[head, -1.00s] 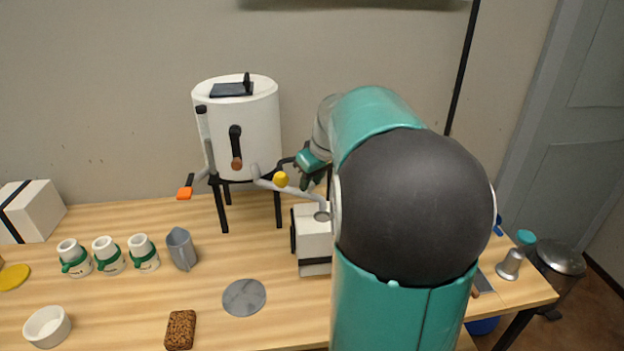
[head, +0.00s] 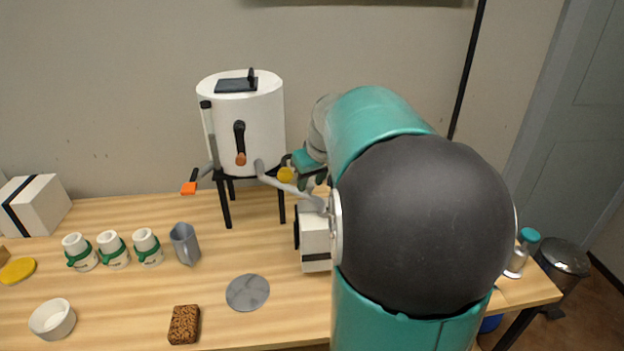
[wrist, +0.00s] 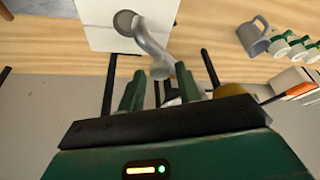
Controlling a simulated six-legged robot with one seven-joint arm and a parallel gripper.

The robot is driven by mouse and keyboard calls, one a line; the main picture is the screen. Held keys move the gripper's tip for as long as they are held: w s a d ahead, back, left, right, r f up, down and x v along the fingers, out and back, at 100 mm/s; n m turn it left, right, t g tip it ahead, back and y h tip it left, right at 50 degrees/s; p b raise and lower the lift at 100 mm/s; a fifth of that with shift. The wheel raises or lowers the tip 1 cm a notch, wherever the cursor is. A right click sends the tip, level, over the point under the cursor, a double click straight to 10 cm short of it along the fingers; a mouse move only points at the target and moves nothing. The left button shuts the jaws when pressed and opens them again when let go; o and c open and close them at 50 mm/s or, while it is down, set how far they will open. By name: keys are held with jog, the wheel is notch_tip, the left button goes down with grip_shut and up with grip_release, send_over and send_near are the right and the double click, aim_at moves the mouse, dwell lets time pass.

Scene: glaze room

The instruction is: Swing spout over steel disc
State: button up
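The spout (head: 285,184) is a bent grey pipe running right from the foot of the white tank (head: 246,120); its open end lies over a white box, not over the disc. The steel disc (head: 248,292) is a flat grey round on the table, left of and nearer than the box. My gripper (head: 306,176) is beside the spout's far side, partly hidden by my arm. In the wrist view, my gripper's two green fingers (wrist: 160,84) are apart, with the spout (wrist: 150,45) running just beyond and between their tips. I cannot tell whether they touch it.
The white box (head: 315,240) stands under the spout's end. A yellow knob (head: 285,174) and an orange-tipped lever (head: 189,187) are close to the spout. A grey pitcher (head: 185,244), several cups (head: 113,249) and a brown sponge (head: 184,324) stand left.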

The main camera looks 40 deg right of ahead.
jog(key=shift+o, duration=0.7)
